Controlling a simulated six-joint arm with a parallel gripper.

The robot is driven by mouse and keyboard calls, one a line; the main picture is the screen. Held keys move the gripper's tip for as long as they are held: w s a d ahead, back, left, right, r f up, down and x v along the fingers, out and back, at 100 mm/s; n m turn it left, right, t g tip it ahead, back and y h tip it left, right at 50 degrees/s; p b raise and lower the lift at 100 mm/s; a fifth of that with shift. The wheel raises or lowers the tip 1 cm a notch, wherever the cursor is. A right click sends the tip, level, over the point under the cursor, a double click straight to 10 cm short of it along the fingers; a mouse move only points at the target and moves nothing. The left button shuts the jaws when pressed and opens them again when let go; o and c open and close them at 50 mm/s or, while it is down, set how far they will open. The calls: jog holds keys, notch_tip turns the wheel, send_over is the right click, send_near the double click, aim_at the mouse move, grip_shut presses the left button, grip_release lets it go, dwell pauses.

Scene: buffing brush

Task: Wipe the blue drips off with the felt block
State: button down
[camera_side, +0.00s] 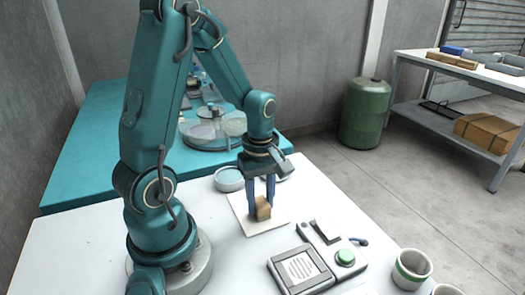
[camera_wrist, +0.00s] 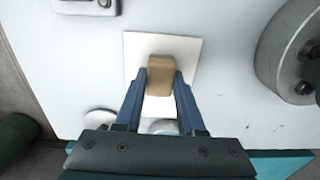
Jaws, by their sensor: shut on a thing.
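My gripper (camera_side: 262,208) is shut on a tan felt block (camera_side: 263,207), with one blue finger on each side of it. In the wrist view the block (camera_wrist: 160,75) sits between the fingertips (camera_wrist: 162,80). It is over a white square plate (camera_wrist: 188,50) on the white table, also seen in the side view (camera_side: 248,226). I cannot tell whether the block touches the plate. No blue drips show on the bare parts of the plate; the gripper and block hide part of it.
Cups with a green band (camera_side: 411,269) are at the right. A round dish (camera_side: 229,178) is close behind the plate. A teal bench (camera_side: 80,165) lies behind.

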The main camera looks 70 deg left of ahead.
aim_at(264, 208)
jog(key=shift+d, duration=0.85)
jog(key=shift+d+r, duration=0.1)
jog(key=shift+r, duration=4.1)
